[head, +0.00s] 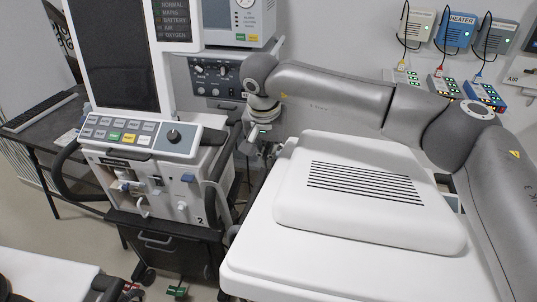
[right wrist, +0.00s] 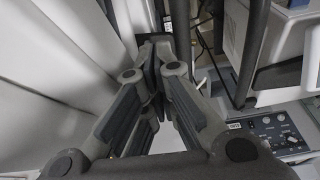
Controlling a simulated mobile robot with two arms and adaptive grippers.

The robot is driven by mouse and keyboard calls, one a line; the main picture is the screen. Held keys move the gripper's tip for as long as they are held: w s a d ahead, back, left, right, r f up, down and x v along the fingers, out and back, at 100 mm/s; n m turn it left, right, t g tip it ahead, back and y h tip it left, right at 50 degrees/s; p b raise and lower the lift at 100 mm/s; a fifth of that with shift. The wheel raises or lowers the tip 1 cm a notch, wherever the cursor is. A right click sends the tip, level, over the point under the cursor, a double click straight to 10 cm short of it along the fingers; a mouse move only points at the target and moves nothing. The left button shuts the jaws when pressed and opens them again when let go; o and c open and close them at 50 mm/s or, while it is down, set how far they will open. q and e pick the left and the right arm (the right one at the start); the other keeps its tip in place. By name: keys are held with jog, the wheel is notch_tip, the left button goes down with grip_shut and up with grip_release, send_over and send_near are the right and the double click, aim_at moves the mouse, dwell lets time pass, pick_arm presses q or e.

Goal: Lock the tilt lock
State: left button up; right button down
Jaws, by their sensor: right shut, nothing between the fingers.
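The ventilator (head: 150,170) stands at the left in the head view, with a dark screen (head: 113,50) above a tilted key panel (head: 140,137). I cannot pick out the tilt lock for sure in either view. My right gripper (head: 252,150) hangs just right of the ventilator, small and partly hidden among dark rails. In the right wrist view the right gripper (right wrist: 154,48) is shut with its fingertips together and nothing held. A dark upright bar (right wrist: 252,50) shows to the right of the fingers. My left gripper is in neither view.
A grey control box (head: 215,78) with knobs sits behind my right wrist; it also shows in the right wrist view (right wrist: 272,133). Wall units, one blue (head: 456,30), are at the upper right. A keyboard (head: 40,110) lies on a side table at the left.

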jog(key=shift+w+d, duration=0.1)
jog(key=shift+w, duration=0.1)
jog(key=shift+w+d+r+p, duration=0.15)
jog(key=shift+w+r+p, duration=0.15)
jog(key=shift+w, duration=0.35)
jog(key=shift+r, duration=0.15)
